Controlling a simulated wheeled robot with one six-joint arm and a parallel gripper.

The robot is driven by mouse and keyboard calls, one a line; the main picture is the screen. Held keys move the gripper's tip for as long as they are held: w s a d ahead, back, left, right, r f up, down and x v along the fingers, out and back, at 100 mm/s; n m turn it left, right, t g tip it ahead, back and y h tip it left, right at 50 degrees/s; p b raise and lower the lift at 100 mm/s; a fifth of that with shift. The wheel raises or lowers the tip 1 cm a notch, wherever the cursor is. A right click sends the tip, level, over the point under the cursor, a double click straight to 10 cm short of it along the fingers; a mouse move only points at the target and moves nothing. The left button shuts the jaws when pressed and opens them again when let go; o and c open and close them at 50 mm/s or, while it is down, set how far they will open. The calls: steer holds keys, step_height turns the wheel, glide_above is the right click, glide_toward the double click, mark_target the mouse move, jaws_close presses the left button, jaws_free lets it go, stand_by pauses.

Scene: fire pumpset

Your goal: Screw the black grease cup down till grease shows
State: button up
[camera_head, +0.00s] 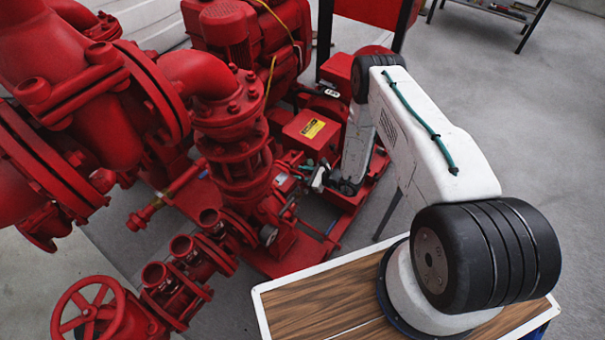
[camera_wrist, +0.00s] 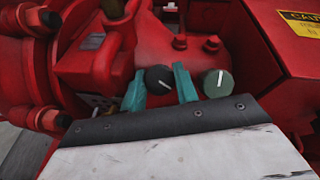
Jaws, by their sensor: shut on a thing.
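The black grease cup (camera_wrist: 158,79) is a round dark cap with a white line on its top, seen in the wrist view on the red pump housing (camera_wrist: 120,62). My gripper (camera_wrist: 159,74) has its two teal fingers on either side of this cup and is shut on it. A dark green cup (camera_wrist: 218,83) with a white line stands just right of the right finger, outside the grip. I cannot make out any grease around the black cup; its lower part is hidden. In the head view my gripper (camera_head: 318,178) is small beside the red pump, and the cups cannot be made out.
A red guard box with a yellow caution label (camera_head: 312,129) stands close behind my gripper. Red flanged pipes (camera_head: 229,110) and a handwheel (camera_head: 88,312) fill the left. A wood-topped surface (camera_head: 325,304) lies below my arm. Grey floor (camera_head: 545,150) is open at right.

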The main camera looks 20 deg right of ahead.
steer(key=shift+m+t, duration=0.3)
steer(key=shift+m, duration=0.2)
steer(key=o, duration=1)
steer(key=shift+d, duration=0.1)
